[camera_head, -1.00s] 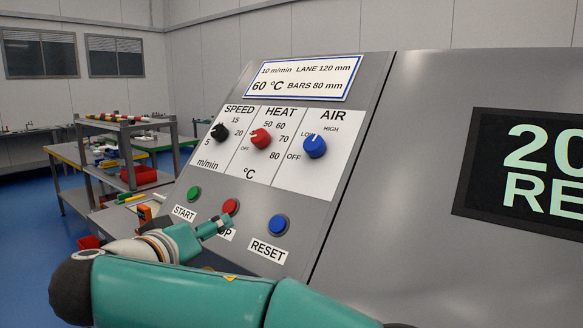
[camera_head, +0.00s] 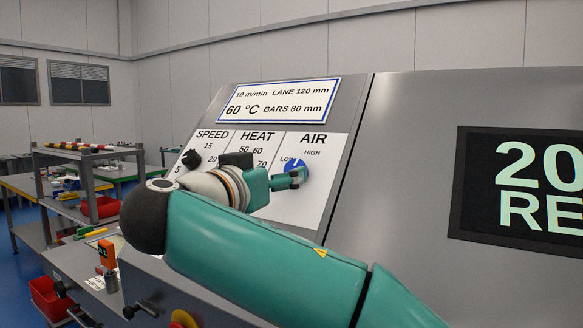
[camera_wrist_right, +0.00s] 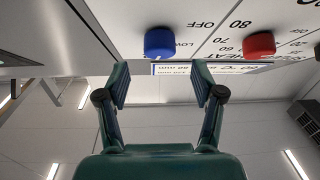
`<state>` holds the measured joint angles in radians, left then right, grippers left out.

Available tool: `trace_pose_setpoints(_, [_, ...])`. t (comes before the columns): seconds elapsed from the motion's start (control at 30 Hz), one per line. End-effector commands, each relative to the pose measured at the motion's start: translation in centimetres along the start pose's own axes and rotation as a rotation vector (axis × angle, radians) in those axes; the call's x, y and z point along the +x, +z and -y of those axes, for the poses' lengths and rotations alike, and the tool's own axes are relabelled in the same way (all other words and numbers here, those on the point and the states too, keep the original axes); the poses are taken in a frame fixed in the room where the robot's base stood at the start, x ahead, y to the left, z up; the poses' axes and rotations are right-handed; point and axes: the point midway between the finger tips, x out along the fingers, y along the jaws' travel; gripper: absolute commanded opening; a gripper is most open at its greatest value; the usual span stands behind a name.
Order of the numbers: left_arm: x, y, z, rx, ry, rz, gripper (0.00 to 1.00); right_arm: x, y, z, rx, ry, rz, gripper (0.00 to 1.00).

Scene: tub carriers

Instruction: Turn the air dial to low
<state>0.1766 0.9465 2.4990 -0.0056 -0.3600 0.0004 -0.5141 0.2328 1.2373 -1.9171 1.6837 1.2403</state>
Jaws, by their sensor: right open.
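The blue air dial (camera_head: 296,167) is on the white label of the sloping grey panel, under the word AIR. LOW is printed left of it and HIGH above. A pale pointer mark shows at its top, but its exact setting is hard to tell. My right gripper (camera_head: 291,181) is in front of the dial and hides its lower part. In the right wrist view the dial (camera_wrist_right: 159,42) is just beyond the open fingers (camera_wrist_right: 160,80), between their lines, with nothing held. My left gripper is not in view.
The red heat dial (camera_wrist_right: 259,44) is beside the air dial; my arm hides it in the head view. The black speed dial (camera_head: 191,158) is further left. A display screen (camera_head: 520,185) is at the right. A shelf with red bins (camera_head: 101,208) stands at the left.

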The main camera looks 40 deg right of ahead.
Motion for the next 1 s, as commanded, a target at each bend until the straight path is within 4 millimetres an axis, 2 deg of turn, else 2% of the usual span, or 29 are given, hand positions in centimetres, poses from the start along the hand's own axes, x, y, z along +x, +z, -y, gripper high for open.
trace_pose_setpoints(0.1, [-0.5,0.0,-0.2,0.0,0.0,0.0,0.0,2.4,-0.1,-0.1,-0.002,0.005,0.001,0.67])
trace_pose_setpoints(0.3, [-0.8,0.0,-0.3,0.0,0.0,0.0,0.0,4.7,0.0,0.0,-0.001,0.002,0.001,0.67])
trace_pose_setpoints(0.7, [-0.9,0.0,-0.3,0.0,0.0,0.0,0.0,5.4,0.1,-0.1,-0.001,0.001,0.001,0.67])
trace_pose_setpoints(1.0, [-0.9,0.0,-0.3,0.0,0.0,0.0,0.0,5.4,0.1,-0.1,-0.001,0.001,0.001,0.17])
